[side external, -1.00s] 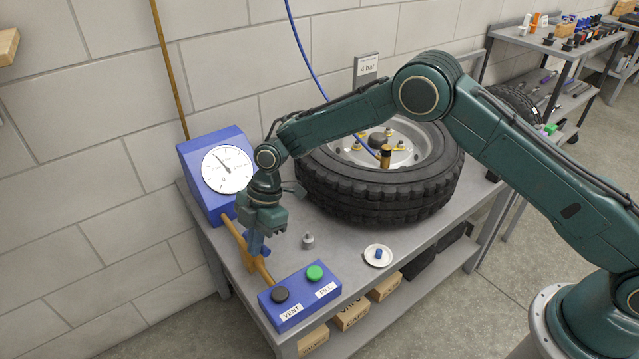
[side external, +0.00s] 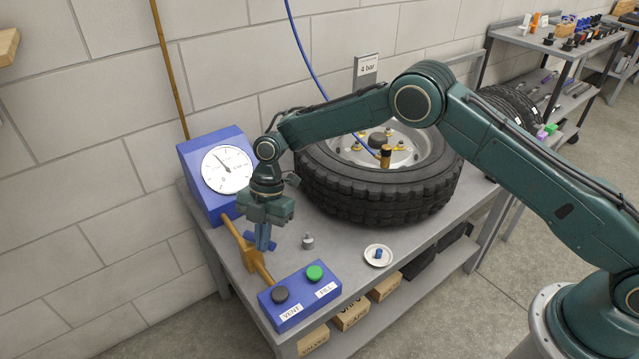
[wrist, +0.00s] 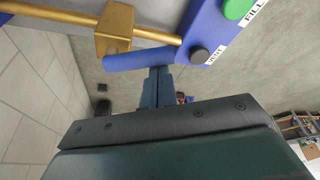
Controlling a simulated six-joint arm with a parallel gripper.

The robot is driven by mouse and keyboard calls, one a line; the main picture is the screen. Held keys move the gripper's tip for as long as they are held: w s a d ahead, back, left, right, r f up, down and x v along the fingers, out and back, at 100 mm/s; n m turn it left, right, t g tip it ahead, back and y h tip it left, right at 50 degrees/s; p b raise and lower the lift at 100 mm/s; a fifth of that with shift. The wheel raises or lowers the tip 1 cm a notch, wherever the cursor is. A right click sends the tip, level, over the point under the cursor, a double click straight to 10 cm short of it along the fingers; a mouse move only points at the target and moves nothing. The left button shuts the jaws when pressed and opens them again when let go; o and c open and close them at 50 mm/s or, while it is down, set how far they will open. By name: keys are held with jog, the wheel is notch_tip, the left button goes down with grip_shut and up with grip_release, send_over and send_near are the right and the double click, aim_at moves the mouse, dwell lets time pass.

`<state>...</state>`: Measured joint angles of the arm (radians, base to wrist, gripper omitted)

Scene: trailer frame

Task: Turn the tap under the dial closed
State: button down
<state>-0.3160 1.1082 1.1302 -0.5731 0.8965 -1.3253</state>
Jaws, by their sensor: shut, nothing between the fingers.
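The dial (side external: 228,169) is on a blue box against the wall, its needle pointing up and left. Below it a brass pipe runs to the blue button box. The tap on this pipe has a brass body (side external: 250,256), also in the wrist view (wrist: 114,30), and a blue lever (wrist: 128,60). In the side view, my fingers partly hide the lever. My gripper (side external: 263,248) is shut and empty, pointing down beside the tap. In the wrist view, the fingertips (wrist: 159,70) appear right beside the lever; I cannot tell whether they touch it.
The button box (side external: 300,296) with black VENT and green FILL buttons stands at the bench's front. A small grey cap (side external: 307,242) and a white dish (side external: 379,256) with a blue piece lie to the right. A large tyre (side external: 385,195) fills the bench behind.

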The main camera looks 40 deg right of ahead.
jog(key=shift+w+d+n+g+h, duration=0.3)
jog(key=shift+w+d+n, duration=0.3)
jog(key=shift+d+n, duration=0.45)
jog(key=shift+w+d+n+g+h, duration=0.25)
jog(key=shift+w+d+n, duration=0.4)
jog(key=shift+n, duration=0.7)
jog(key=shift+w+d, duration=0.1)
jog(key=shift+s, duration=0.2)
